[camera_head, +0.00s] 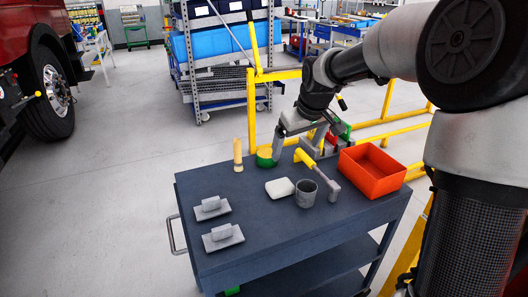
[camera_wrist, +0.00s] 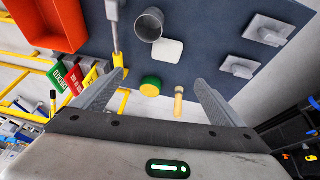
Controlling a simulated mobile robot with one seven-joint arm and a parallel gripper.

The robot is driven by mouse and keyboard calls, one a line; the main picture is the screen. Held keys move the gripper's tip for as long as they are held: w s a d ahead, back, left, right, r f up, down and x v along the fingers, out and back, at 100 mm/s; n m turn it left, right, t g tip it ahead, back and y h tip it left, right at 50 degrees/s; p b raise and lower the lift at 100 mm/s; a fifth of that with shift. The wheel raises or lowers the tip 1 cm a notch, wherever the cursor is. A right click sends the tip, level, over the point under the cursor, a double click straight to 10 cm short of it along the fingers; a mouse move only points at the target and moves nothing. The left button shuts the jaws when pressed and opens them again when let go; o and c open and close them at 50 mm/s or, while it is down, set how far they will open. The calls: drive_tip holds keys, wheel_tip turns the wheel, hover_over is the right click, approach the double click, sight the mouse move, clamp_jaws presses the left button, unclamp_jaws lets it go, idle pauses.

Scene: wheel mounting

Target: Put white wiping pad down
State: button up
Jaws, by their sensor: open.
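The white wiping pad (camera_head: 280,188) lies flat on the dark cart top (camera_head: 258,225), just left of a grey cup. In the wrist view the pad (camera_wrist: 169,51) lies beside the cup, beyond my fingertips, and nothing touches it. My gripper (camera_head: 278,150) is above the far edge of the cart, behind the pad. In the wrist view my gripper (camera_wrist: 158,78) has its two fingers wide apart with nothing held between them. A green-and-yellow round item (camera_wrist: 151,86) and a wooden-handled tool (camera_wrist: 178,100) show between or below the fingers.
The grey cup (camera_head: 306,193), a yellow-handled hammer-like tool (camera_head: 318,174) and an orange bin (camera_head: 371,170) stand right of the pad. Two grey trowel-like blocks (camera_head: 211,208) (camera_head: 222,237) lie at left. A yellow rail (camera_head: 385,135) runs behind the cart. The cart's front middle is clear.

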drive_tip(key=b, duration=0.3)
approach(280, 184)
drive_tip(key=f, duration=0.2)
drive_tip(key=shift+m+g+y, duration=0.3)
drive_tip(key=shift+w+b+x, duration=0.25)
drive_tip(key=shift+b+x, duration=0.05)
drive_tip(key=shift+x, duration=1.25)
drive_tip(key=shift+w+b+x, duration=0.25)
drive_tip(key=shift+x, duration=1.3)
drive_tip(key=shift+d+r, duration=0.15)
drive_tip(key=shift+d, duration=0.05)
